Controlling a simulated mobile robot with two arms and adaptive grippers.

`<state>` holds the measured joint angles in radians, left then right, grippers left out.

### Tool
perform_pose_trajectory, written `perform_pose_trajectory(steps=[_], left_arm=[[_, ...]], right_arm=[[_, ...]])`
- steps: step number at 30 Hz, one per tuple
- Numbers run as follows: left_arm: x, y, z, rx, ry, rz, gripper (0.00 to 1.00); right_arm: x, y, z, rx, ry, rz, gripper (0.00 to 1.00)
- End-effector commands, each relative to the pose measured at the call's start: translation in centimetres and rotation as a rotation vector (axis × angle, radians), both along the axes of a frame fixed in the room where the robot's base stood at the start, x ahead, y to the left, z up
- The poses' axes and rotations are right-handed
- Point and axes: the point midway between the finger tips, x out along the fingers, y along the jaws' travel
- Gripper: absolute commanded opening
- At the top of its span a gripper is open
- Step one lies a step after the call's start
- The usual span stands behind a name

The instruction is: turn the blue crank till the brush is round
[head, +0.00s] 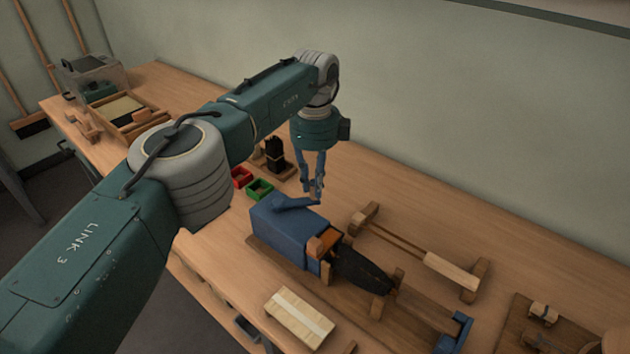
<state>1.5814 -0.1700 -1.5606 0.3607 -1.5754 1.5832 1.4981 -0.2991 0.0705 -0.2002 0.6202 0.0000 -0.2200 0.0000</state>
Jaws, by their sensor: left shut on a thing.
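A blue machine housing (285,232) sits on the wooden bench, with a blue crank (294,204) on its top. My left gripper (317,190) points down from above and is shut on the crank at its right end. The brush (362,271), a dark tapering body, extends from the orange-brown block at the housing's front toward the lower right. I cannot make out whether its shape is round. My right gripper is not in view.
Red (241,177) and green (260,189) small bins stand behind the housing. A wooden frame with rods (415,256) lies to the right. A pale banded block (300,316) lies near the front edge. A blue end bracket (455,334) stands lower right.

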Motion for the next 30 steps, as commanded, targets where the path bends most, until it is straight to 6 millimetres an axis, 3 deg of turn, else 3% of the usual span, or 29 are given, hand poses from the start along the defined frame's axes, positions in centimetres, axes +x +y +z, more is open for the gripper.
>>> perform_pose_trajectory(steps=[23, 24, 26, 30], left_arm=[[0.46, 0.07, 0.06, -0.001, -0.002, 0.054, 0.00], [0.46, 0.07, 0.06, -0.001, -0.002, 0.054, 0.22], [0.46, 0.08, 0.06, -0.001, -0.002, 0.054, 0.34], [0.44, 0.10, 0.04, -0.001, -0.001, 0.054, 0.38]], right_arm=[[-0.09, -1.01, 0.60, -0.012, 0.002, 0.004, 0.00], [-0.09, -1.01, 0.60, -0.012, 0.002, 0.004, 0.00], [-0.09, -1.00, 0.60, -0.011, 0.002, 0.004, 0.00], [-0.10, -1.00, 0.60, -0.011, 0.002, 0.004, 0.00]])
